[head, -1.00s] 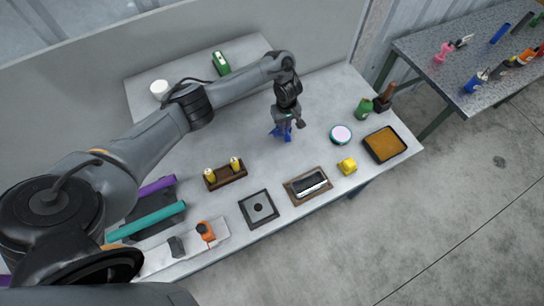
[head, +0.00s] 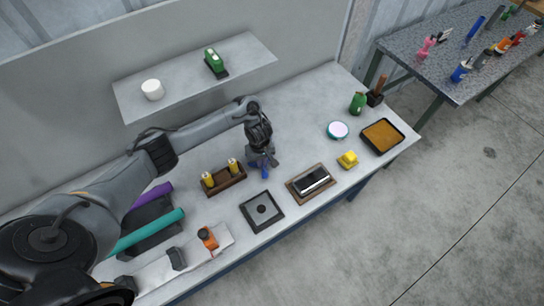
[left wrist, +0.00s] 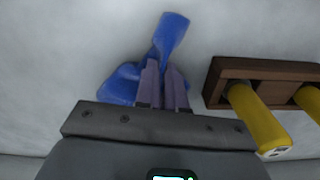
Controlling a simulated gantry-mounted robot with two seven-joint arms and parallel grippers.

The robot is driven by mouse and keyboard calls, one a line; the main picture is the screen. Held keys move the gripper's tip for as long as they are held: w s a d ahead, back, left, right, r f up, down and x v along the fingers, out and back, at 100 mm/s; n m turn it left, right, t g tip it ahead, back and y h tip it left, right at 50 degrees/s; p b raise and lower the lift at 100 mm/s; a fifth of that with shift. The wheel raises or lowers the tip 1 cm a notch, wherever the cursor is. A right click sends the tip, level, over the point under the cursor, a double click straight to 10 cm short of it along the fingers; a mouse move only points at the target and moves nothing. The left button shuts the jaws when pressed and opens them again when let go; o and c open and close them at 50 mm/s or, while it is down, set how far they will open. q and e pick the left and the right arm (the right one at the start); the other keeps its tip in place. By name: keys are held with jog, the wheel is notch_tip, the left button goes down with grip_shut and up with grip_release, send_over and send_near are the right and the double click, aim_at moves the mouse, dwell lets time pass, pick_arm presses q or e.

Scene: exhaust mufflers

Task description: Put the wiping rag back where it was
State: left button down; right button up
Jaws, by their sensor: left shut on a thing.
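The blue wiping rag (head: 263,172) is bunched up in my left gripper (head: 263,163), just right of the wooden holder. In the left wrist view, the fingers of my left gripper (left wrist: 162,72) are shut on the rag (left wrist: 171,32). One part of the rag sticks out past the fingertips and another part bulges to the left of them. The rag is at or just above the table's pale surface; I cannot tell whether it touches. My right gripper is not in view.
A wooden holder (head: 226,186) with two yellow-bodied items stands close left of the gripper; it also shows in the left wrist view (left wrist: 225,68). A dark square tray (head: 248,219) and a framed brush (head: 293,192) lie nearer the front edge. Bare table lies behind and right.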

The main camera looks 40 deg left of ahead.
pick_arm(q)
jog(key=shift+s+f, duration=0.35)
jog(key=c, duration=0.9)
grip_release()
